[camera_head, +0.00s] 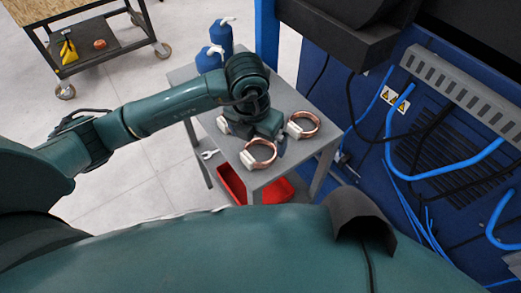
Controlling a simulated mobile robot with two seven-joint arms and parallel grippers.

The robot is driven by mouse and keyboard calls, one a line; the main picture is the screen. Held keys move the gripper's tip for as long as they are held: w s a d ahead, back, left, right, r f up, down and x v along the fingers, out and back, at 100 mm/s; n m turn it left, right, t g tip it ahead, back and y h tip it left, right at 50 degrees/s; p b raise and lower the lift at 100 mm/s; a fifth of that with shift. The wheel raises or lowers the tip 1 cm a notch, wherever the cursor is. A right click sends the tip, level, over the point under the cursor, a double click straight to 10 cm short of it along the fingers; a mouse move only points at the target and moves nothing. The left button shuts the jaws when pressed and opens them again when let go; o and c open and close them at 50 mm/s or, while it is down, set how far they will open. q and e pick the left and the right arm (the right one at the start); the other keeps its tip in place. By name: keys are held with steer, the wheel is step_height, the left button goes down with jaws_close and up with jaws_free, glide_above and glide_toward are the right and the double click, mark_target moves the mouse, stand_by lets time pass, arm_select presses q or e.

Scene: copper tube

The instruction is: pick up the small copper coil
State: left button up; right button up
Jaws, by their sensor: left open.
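Two copper coils with pale blocks lie on a grey table (284,172). One coil (271,160) is near the table's front, and the other coil (313,130) is farther right. They look close in size, so I cannot tell which is the small one. Another pale piece (222,124) shows left of my wrist, mostly hidden behind it. My left gripper (279,143) is over the table between the two coils, open and holding nothing that I can see. Its fingertips are small and partly hidden by its own body. My right gripper is not in view.
Two blue bottles (222,38) stand at the table's back left. A wrench (208,154) and a red bin (232,183) are below the tabletop. A blue machine (440,150) with cables is close on the right. A wooden-topped cart (75,10) stands at the far left.

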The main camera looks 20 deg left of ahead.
mark_target(261, 155)
arm_select(q)
steer(key=f, duration=0.5)
steer(key=shift+w+d+p, duration=0.25)
steer(key=shift+w+p, duration=0.05)
steer(key=shift+p, duration=0.1)
steer(key=shift+c, duration=0.3)
steer(key=c, duration=1)
